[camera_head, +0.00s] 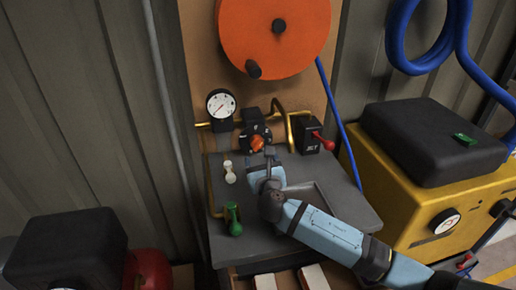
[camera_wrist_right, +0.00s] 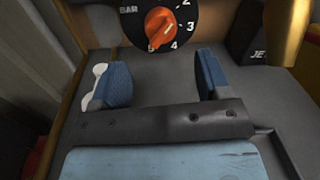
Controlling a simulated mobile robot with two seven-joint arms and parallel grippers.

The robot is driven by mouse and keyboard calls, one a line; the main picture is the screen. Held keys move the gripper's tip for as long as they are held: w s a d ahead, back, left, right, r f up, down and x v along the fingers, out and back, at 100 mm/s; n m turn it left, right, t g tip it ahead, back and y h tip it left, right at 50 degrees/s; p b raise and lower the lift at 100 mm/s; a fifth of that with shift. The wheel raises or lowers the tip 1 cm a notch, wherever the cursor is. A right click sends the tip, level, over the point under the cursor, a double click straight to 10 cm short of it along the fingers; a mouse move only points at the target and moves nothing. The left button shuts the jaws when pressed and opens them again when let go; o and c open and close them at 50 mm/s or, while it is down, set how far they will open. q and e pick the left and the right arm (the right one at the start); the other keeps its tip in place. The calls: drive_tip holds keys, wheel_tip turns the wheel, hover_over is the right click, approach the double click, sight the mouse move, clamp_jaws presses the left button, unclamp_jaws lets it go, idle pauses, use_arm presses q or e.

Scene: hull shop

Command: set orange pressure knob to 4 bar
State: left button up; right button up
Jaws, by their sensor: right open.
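The orange pressure knob (camera_head: 257,143) sits on a round black dial (camera_head: 253,130) above the grey bench. In the right wrist view, the knob (camera_wrist_right: 160,27) has a ring of numbers marked BAR, with 2, 3 and 4 readable down its right side. The knob's long axis slants from upper right to lower left, and its lower end lies near the bottom numbers, left of the 4. My right gripper (camera_head: 268,160) is just below the knob. In the wrist view its blue fingers (camera_wrist_right: 158,76) are wide apart with nothing between them. My left gripper is not in view.
A white-faced gauge (camera_head: 221,103) stands left of the dial; a red-handled switch box (camera_head: 308,135) stands right. A green lever (camera_head: 233,220) and a pale lever (camera_head: 229,172) rise at the bench's left. An orange reel (camera_head: 275,35) hangs above. A yellow machine (camera_head: 430,205) stands right.

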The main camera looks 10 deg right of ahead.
sight(258, 147)
drive_tip(key=w, duration=0.6)
drive_tip(key=shift+w+d+f+b, duration=0.1)
drive_tip(key=shift+d+b, duration=0.15)
drive_tip(key=shift+b, duration=0.15)
drive_tip(key=shift+w, duration=0.6)
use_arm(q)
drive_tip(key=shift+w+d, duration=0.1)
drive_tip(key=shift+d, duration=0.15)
use_arm(e)
drive_tip(key=shift+w, duration=0.1)
